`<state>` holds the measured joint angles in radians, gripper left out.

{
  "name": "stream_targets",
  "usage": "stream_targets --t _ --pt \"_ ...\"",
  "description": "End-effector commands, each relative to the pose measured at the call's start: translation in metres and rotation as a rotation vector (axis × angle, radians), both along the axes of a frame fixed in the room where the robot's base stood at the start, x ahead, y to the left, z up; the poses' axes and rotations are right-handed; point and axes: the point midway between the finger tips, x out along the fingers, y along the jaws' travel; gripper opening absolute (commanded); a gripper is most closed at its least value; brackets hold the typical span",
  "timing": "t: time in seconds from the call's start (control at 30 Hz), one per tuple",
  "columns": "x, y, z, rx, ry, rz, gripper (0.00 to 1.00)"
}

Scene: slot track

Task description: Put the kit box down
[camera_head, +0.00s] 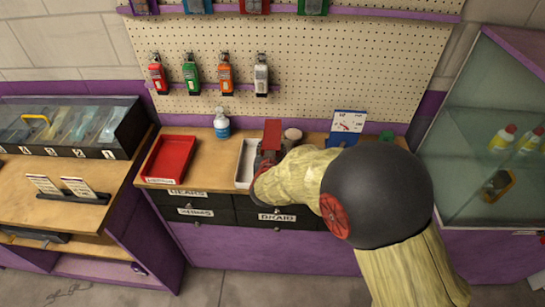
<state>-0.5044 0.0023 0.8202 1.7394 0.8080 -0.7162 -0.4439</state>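My arm reaches in from the lower right to the wooden counter, and my gripper (267,160) is over its middle. The gripper is small and mostly hidden by my arm, so its fingers cannot be made out. A red block-like thing (272,133) shows just behind the gripper; I cannot tell whether it is the kit box or whether it is held. A white tray (244,166) lies at the gripper's left, partly covered by it. No kit box can be named with certainty.
A red tray (167,158) and a blue-and-white bottle (221,124) stand on the counter (207,160) to the left. A white card (347,123) and a round tan item (293,135) stand behind my arm. A glass case (490,130) is at right.

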Motion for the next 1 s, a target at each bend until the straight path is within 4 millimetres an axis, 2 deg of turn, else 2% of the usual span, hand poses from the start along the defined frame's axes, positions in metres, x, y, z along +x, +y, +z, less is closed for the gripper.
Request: stream_targets --t 0.03,0.2,0.6,0.63,0.93,1.0 --pt "0.005 -0.002 -0.007 0.001 -0.001 -0.003 0.07" --pt "0.003 -0.001 -0.032 -0.001 0.000 0.000 0.07" --pt "0.003 -0.001 -0.036 0.001 -0.001 0.000 0.07" --pt "0.002 -0.001 -0.037 0.001 0.001 0.000 0.44" --pt "0.002 -0.001 -0.037 0.000 0.001 0.000 0.61" --pt "0.002 -0.001 -0.036 0.000 0.001 0.000 0.62"
